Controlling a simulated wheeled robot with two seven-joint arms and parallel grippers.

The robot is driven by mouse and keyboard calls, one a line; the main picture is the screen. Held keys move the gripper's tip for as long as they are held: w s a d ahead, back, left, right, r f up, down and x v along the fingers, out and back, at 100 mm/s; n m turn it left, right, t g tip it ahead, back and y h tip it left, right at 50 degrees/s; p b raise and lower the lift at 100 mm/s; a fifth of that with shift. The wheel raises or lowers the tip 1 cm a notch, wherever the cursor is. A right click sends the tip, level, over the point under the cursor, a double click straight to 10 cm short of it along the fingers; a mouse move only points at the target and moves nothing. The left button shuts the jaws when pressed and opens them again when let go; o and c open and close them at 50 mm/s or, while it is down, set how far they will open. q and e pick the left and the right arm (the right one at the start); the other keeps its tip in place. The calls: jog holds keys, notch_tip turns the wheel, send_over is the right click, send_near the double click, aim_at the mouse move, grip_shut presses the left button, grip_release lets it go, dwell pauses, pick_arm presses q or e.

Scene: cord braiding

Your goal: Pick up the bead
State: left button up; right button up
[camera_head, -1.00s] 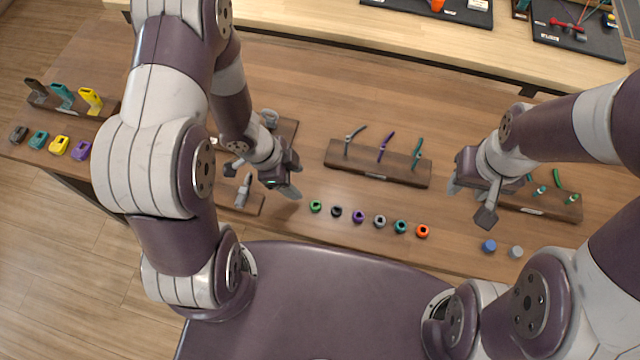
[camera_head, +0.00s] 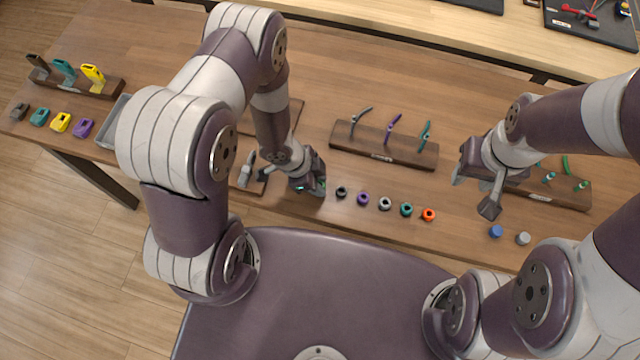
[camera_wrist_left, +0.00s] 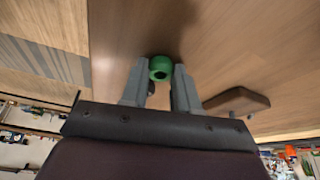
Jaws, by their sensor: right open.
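A green bead (camera_wrist_left: 160,68) sits between the fingertips of my left gripper (camera_wrist_left: 159,80) in the left wrist view. The fingers lie close on both sides of it, and I cannot tell whether they press on it. In the head view my left gripper (camera_head: 312,190) is low over the table at the left end of the bead row, mostly hiding the green bead. The row continues right with a black bead (camera_head: 341,192), a purple bead (camera_head: 363,199), a grey bead (camera_head: 385,204), a teal bead (camera_head: 406,209) and an orange bead (camera_head: 429,215). My right gripper (camera_head: 474,194) is open and empty.
A wooden rack (camera_head: 385,150) with upright cords stands behind the beads. Another rack (camera_head: 555,193) is beside my right gripper, with a blue piece (camera_head: 495,232) and a grey piece (camera_head: 523,238) in front. A grey tray (camera_head: 110,125) is at the left.

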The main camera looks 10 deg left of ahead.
pick_arm(q)
jog(key=c, duration=0.4)
jog(key=shift+r, duration=0.1)
jog(key=shift+r, duration=0.5)
notch_tip(320, 180, up, 3)
jog(key=shift+f+p, duration=0.1)
jog(key=shift+p, duration=0.25)
jog(key=s+d+r, duration=0.2)
jog(key=d+r, duration=0.5)
jog(key=d, duration=0.4)
jog(key=shift+s+d, duration=0.15)
jog(key=shift+d, duration=0.1)
